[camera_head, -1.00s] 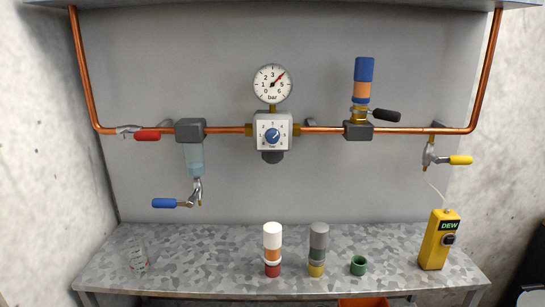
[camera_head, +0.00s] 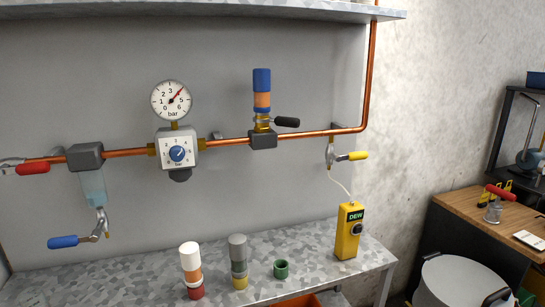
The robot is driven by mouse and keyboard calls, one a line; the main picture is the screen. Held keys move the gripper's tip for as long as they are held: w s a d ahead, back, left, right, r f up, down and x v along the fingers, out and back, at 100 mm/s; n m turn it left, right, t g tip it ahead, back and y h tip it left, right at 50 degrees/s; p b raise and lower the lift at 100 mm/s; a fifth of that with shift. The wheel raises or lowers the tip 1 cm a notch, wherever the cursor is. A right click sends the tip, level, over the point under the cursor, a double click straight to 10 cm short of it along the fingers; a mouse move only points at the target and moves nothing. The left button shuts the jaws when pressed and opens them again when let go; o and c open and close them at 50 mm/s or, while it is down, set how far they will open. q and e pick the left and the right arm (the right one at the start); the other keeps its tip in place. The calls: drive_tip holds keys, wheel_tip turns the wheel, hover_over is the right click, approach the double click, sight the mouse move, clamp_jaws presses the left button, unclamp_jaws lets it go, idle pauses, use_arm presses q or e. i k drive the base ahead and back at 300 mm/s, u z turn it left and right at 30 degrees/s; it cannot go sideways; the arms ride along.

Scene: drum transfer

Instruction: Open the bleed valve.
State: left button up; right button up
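Several lever valves show on the copper pipework, and I cannot tell from the picture which is the bleed valve. A yellow-handled valve (camera_head: 357,156) hangs below the right end of the pipe, its lever pointing right, with a thin line down to the yellow DEW meter (camera_head: 348,232). A black-handled valve (camera_head: 287,122) sits under the blue and orange cylinder (camera_head: 262,88). A blue-handled valve (camera_head: 63,241) is below the clear filter bowl (camera_head: 93,186), lever pointing left. A red-handled valve (camera_head: 33,168) is at the left edge. Neither gripper is in view.
A pressure gauge (camera_head: 171,100) stands above the regulator (camera_head: 178,153). The metal bench (camera_head: 130,275) carries a white-topped cylinder (camera_head: 190,268), a grey-topped cylinder (camera_head: 238,262) and a green cup (camera_head: 281,268). At right are a wooden-topped table (camera_head: 470,215) and a round-lidded drum (camera_head: 462,280).

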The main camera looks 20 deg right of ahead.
sight(360, 155)
drive_tip(key=z, duration=0.55)
drive_tip(key=k, duration=0.65)
drive_tip(key=z, duration=0.75)
drive_tip(key=i, duration=0.85)
drive_tip(key=u, duration=0.25)
